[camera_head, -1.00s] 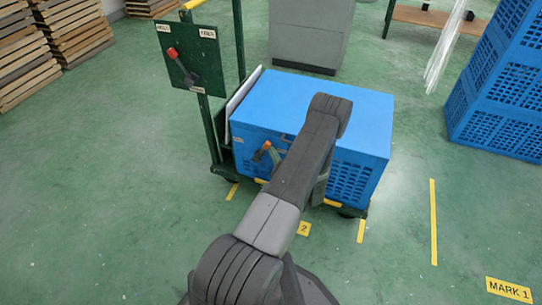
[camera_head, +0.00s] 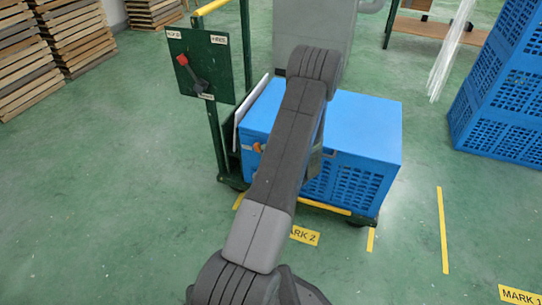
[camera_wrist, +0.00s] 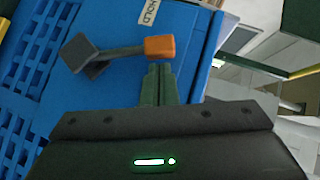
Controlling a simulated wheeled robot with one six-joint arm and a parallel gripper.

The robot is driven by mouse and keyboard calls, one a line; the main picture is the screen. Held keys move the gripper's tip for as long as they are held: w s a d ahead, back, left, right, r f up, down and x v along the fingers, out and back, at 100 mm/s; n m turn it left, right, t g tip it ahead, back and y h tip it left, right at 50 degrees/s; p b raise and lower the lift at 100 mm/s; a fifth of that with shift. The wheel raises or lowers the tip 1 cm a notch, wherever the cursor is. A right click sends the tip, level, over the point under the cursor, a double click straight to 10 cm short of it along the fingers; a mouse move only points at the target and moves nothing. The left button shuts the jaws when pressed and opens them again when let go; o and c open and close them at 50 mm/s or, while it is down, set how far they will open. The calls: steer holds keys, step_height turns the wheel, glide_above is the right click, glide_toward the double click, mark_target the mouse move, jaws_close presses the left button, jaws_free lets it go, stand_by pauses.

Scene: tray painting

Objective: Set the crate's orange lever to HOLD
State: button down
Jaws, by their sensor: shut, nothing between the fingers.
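The blue crate (camera_head: 352,125) sits on a green cart; its blue wall (camera_wrist: 120,20) also fills the left of the wrist view. Its lever has a grey pivot block, a dark arm (camera_wrist: 120,52) and an orange tip (camera_wrist: 160,47). In the wrist view the arm points right, with the orange tip just below the HOLD label (camera_wrist: 147,12). In the head view only a bit of the orange tip (camera_head: 258,147) shows beside my arm. My gripper (camera_wrist: 160,67) is shut and empty, its fingertips right at the orange tip; I cannot tell if they touch.
A green board (camera_head: 201,66) with a red-knobbed lever stands on the cart's post, left of the crate. Stacked blue crates (camera_head: 505,85) stand at the right, wooden pallets (camera_head: 75,40) at the back left. Green floor is open at the left and front.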

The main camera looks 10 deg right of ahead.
steer(key=shift+w+a+n+g+h+b, duration=0.55)
steer(key=shift+a+b, duration=0.2)
steer(key=shift+b, duration=0.15)
steer(key=shift+s+d+r, duration=0.1)
steer(key=shift+d+r, duration=0.1)
steer(key=shift+d, duration=0.1)
steer(key=d+p+v, duration=0.1)
steer(key=d+v, duration=0.1)
steer(key=v, duration=1)
steer(key=shift+d+r, duration=0.2)
steer(key=shift+r, duration=0.25)
